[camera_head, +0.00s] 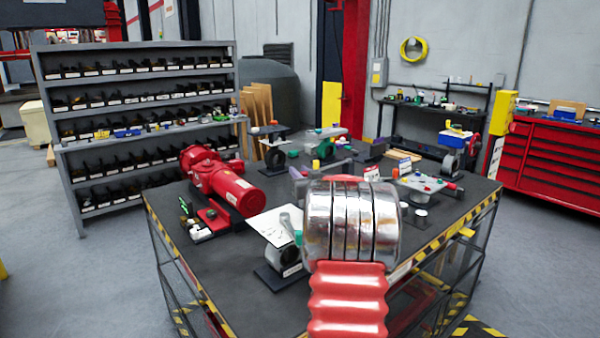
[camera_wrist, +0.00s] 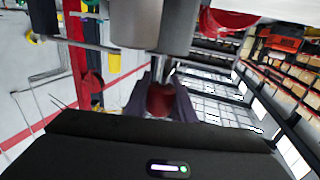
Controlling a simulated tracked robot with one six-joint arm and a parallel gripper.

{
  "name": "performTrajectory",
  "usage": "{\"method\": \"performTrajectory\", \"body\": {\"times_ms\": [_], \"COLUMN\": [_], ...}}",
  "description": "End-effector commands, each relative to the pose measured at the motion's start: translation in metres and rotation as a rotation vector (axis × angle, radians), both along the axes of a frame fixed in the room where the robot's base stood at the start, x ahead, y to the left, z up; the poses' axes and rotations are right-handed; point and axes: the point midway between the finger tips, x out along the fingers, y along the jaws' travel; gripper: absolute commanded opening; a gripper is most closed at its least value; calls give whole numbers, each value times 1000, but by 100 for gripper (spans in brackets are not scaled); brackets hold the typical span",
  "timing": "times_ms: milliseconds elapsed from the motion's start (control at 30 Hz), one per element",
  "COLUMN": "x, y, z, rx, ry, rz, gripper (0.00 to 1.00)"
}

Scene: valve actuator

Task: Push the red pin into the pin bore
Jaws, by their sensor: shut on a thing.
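In the wrist view, my gripper (camera_wrist: 160,108) is shut on the red pin (camera_wrist: 160,101), with dark jaws on either side of its red end. A short metallic section shows beyond the red end, toward a grey metal body (camera_wrist: 155,28) at the top of the view. The pin lines up roughly with this body. I cannot see the bore's mouth or tell whether the pin's tip has entered it. In the head view, my own arm covers the work spot, and neither the gripper nor the pin can be made out.
A red valve actuator (camera_head: 222,183) lies at the left of the dark worktable (camera_head: 195,262). Several small fixtures and parts stand across the table, including a white plate (camera_head: 275,226) close to my arm. A grey bin shelf (camera_head: 140,100) stands behind at left.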

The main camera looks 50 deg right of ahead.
Motion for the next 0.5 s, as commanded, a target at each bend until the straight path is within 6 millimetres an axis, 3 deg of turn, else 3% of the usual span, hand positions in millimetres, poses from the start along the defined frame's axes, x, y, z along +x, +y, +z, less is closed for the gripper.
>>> {"method": "performTrajectory", "body": {"times_ms": [333, 367, 500], "x": [0, 0, 0], "y": [0, 0, 0], "z": [-6, -6, -7], "rx": [1, 0, 1], "ry": [1, 0, 1], "rz": [0, 0, 0], "gripper": [0, 25, 35]}}
